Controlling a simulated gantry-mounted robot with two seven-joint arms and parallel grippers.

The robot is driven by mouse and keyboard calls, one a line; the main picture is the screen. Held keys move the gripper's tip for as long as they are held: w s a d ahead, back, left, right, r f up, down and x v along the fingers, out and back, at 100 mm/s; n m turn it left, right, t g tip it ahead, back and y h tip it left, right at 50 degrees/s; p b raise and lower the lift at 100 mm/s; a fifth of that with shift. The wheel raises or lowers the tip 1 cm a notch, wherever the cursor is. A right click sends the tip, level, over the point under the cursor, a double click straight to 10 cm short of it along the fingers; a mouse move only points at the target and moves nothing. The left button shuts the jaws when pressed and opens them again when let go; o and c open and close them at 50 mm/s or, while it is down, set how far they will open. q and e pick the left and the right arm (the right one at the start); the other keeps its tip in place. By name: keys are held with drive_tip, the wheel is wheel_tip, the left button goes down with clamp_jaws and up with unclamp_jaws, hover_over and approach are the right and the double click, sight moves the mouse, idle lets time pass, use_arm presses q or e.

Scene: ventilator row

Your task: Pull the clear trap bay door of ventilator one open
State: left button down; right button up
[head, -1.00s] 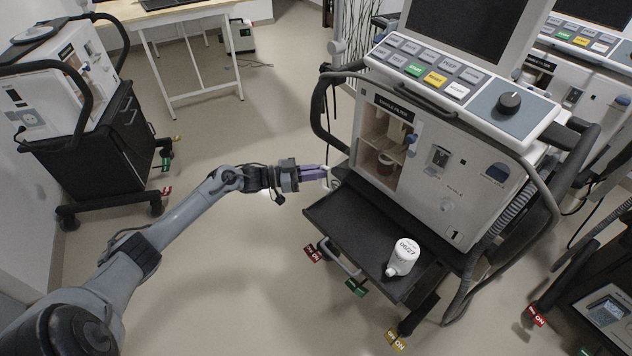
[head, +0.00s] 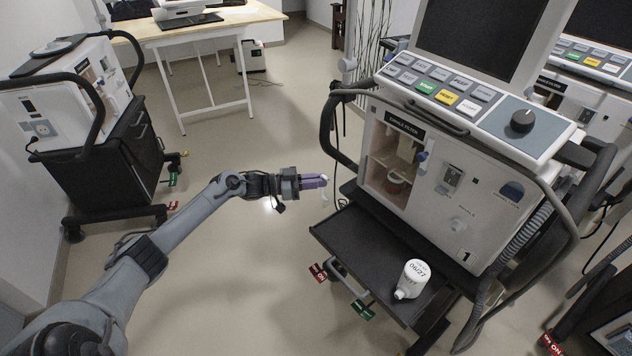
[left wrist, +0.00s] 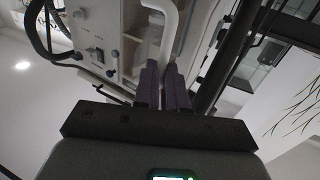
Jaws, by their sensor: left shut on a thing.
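Ventilator one (head: 440,195), a white unit marked 1, stands at the right on its black cart. Its trap bay (head: 388,165) shows as an opening in the left of the front face, with a small cup-like trap (head: 396,182) inside. My left gripper (head: 322,182) is out to the left of the bay, clear of the front face, its purple fingers shut on a slim white handle (head: 324,194). In the left wrist view the white bent handle (left wrist: 166,28) runs down between the fingers. The clear door pane itself is hard to make out. My right gripper is out of view.
Black cart rails (head: 328,130) stand beside the bay. Another ventilator cart (head: 100,150) is at the left, with open floor between.

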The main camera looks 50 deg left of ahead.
use_arm(q)
drive_tip(key=c, duration=1.4)
unclamp_jaws()
drive_tip(key=shift+d, duration=0.1)
drive_tip(key=shift+c, duration=0.2)
drive_tip(key=shift+o, duration=1.1)
drive_tip(key=shift+w, duration=0.15)
drive_tip(key=p+v, duration=0.2)
drive_tip(key=v, duration=0.9)
drive_tip(key=shift+d, duration=0.1)
